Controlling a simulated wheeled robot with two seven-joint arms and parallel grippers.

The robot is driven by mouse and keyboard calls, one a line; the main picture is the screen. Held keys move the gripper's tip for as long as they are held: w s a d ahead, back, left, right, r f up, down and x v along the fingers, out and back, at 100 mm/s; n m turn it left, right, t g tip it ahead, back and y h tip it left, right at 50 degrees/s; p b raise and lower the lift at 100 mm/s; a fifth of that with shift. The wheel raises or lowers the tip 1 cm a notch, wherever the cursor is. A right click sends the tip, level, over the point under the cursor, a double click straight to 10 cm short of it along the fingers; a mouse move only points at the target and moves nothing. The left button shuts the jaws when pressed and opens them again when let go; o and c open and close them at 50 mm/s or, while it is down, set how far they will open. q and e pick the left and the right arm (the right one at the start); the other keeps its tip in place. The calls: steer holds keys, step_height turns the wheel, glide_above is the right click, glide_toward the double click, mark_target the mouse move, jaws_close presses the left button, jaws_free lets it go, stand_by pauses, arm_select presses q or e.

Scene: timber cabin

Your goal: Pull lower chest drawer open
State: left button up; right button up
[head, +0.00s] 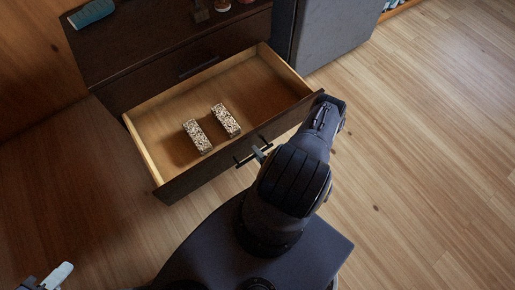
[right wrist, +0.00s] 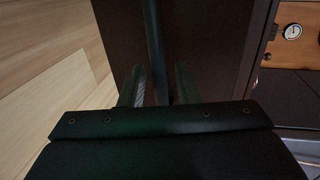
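The lower drawer (head: 235,152) of the dark chest (head: 150,55) is pulled well out, its pale wooden inside showing. Two speckled blocks (head: 226,119) (head: 197,136) lie in it. A dark bar handle (head: 243,161) crosses its front. My right gripper (head: 262,153) is at this handle. In the right wrist view, the handle (right wrist: 155,45) runs between the two fingers of my right gripper (right wrist: 158,85), with narrow gaps seemingly on both sides. My left gripper (head: 46,279) is at the bottom left corner, partly cut off, fingers apart and empty, away from the chest.
The upper drawer with its handle (head: 198,67) is closed. A teal item (head: 91,13) and small objects (head: 222,5) stand on the chest top. A grey cabinet (head: 328,35) stands to the right. The wooden floor (head: 425,130) on the right is clear.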

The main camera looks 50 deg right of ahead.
steer(key=p+v, duration=0.2)
steer(key=v, duration=0.5)
steer(key=shift+s, duration=0.4)
steer(key=shift+r, duration=0.1)
